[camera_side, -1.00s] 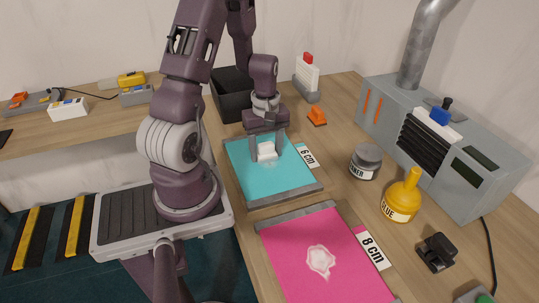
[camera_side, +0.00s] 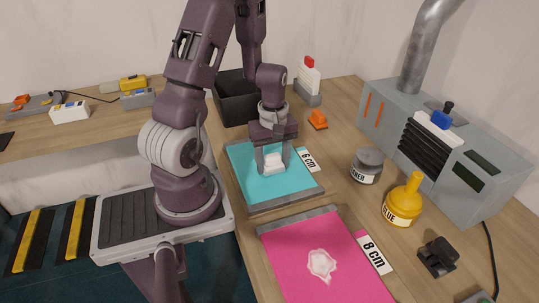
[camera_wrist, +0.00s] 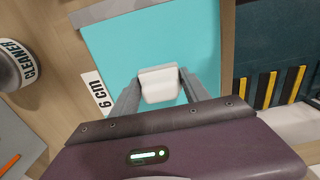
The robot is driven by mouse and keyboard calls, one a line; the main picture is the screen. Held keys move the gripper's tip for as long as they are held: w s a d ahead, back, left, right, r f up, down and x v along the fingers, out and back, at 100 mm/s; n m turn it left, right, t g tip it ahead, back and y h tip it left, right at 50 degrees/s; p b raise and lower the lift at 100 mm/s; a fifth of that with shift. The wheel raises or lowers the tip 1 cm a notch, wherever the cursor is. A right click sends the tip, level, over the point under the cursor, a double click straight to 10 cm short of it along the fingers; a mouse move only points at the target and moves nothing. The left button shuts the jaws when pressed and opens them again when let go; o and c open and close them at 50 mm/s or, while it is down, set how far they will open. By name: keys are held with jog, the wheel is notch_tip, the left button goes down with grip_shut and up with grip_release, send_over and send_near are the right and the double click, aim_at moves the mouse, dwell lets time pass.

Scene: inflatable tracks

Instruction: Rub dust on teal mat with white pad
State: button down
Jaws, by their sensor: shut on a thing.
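My gripper (camera_side: 273,164) is shut on the white pad (camera_side: 274,161), holding it over the middle of the teal mat (camera_side: 265,190). In the wrist view the white pad (camera_wrist: 160,84) sits between the two fingers, with the teal mat (camera_wrist: 150,45) right below. I cannot tell for certain whether the pad touches the mat. No dust shows on the visible part of the teal mat; the area under the pad and gripper is hidden.
A pink mat (camera_side: 350,275) with a pale patch (camera_side: 321,265) lies in front. A grey cleaner jar (camera_side: 367,165), yellow glue bottle (camera_side: 403,200), black clip-like object (camera_side: 438,257) and grey machine (camera_side: 440,150) stand to the right. A black bin (camera_side: 236,100) is behind.

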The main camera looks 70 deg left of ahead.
jog(key=shift+d+r, duration=0.3)
jog(key=shift+d, duration=0.25)
jog(key=shift+d+f, duration=0.15)
jog(key=shift+d, duration=0.2)
jog(key=shift+a+r, duration=0.25)
jog(key=shift+a, duration=0.95)
jog(key=shift+a+f, duration=0.15)
jog(key=shift+a, duration=2.55)
jog(key=shift+a+r, duration=0.15)
jog(key=shift+r, duration=0.05)
notch_tip(320, 180, up, 7)
jog(key=shift+r, duration=0.15)
